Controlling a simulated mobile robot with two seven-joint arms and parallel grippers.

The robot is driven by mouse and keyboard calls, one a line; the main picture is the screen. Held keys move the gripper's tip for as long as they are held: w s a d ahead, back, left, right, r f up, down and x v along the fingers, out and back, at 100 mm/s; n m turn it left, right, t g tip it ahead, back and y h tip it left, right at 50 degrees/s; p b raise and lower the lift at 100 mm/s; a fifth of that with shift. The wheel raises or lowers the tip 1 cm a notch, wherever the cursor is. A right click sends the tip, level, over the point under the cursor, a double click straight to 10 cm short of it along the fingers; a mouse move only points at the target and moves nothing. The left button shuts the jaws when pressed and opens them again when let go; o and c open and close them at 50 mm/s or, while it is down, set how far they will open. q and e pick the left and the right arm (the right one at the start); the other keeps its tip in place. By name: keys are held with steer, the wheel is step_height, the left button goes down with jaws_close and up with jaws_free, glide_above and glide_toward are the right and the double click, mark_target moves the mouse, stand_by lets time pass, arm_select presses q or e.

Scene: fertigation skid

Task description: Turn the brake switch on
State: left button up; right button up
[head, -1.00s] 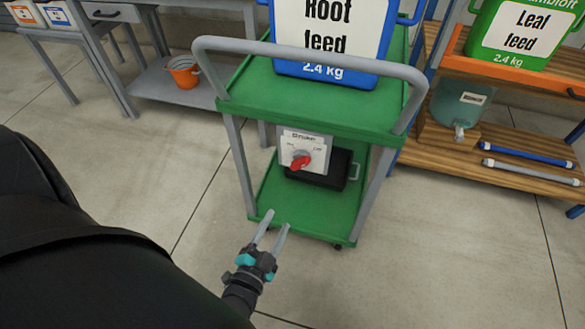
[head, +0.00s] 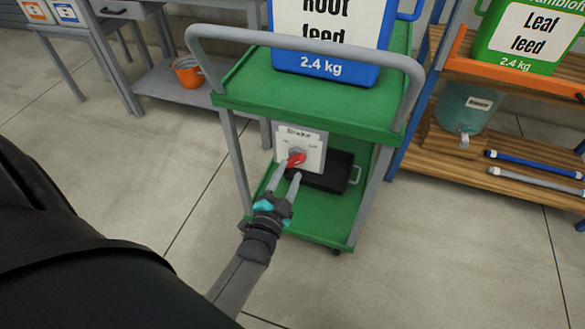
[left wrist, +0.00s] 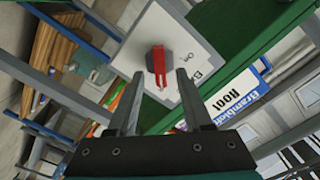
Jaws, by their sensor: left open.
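The brake switch is a red rotary handle (head: 296,159) on a white panel (head: 312,152) hung under the top deck of the green cart (head: 240,100). In the left wrist view the red handle (left wrist: 160,66) lies ahead, between the lines of the two fingers, on the tilted panel (left wrist: 198,52). My left gripper (head: 284,175) is open and empty, with its fingertips just in front of and below the handle. I cannot tell whether a fingertip touches it. The handle slants down to the left in the head view. My right gripper is not in view.
A blue Root feed container (head: 325,68) stands on the cart's top deck. A black tray (head: 330,172) lies on the lower deck behind the panel. The cart's grey push handle (head: 300,40) arches above.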

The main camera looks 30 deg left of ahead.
mark_target(294, 164)
arm_select(q)
steer(key=shift+b+x, duration=0.4)
steer(key=shift+x, duration=1.2)
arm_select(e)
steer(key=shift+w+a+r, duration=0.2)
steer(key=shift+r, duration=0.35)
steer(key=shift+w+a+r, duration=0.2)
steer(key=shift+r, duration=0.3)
arm_select(q)
steer(key=shift+c, duration=0.3)
jaws_close()
